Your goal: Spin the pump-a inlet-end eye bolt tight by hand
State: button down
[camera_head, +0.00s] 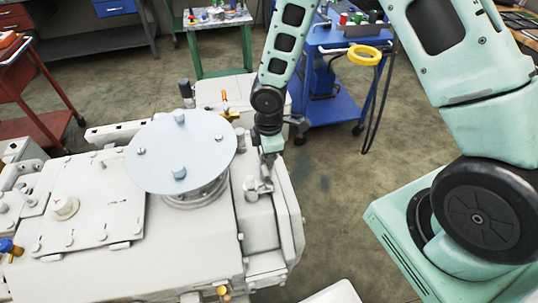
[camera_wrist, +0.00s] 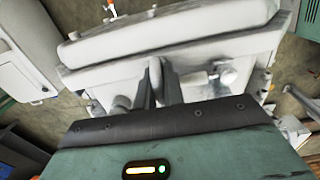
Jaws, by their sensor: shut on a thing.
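The pump (camera_head: 110,262) is a large pale grey-white casing that fills the left and middle of the head view. My gripper (camera_head: 266,183) reaches down to its right end, beside a short upright round fitting (camera_head: 250,184). In the wrist view my gripper (camera_wrist: 156,92) has its two dark fingers close together, shut on a small pale piece (camera_wrist: 156,72) at the pump's end, which I take to be the eye bolt. Its ring, thread and seating are hidden by the fingers, so I cannot tell how deep it sits.
A light blue round plate (camera_head: 165,150) stands on the pump just left of my arm. In the wrist view a pale rounded fitting (camera_wrist: 226,76) lies right of the fingers. A blue cart (camera_head: 340,95) stands behind on the right.

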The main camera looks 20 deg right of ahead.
jog(key=c, duration=1.5)
grip_release()
notch_tip(320, 180, up, 18)
jog(key=shift+f+p, duration=0.25)
jog(key=shift+p, duration=0.1)
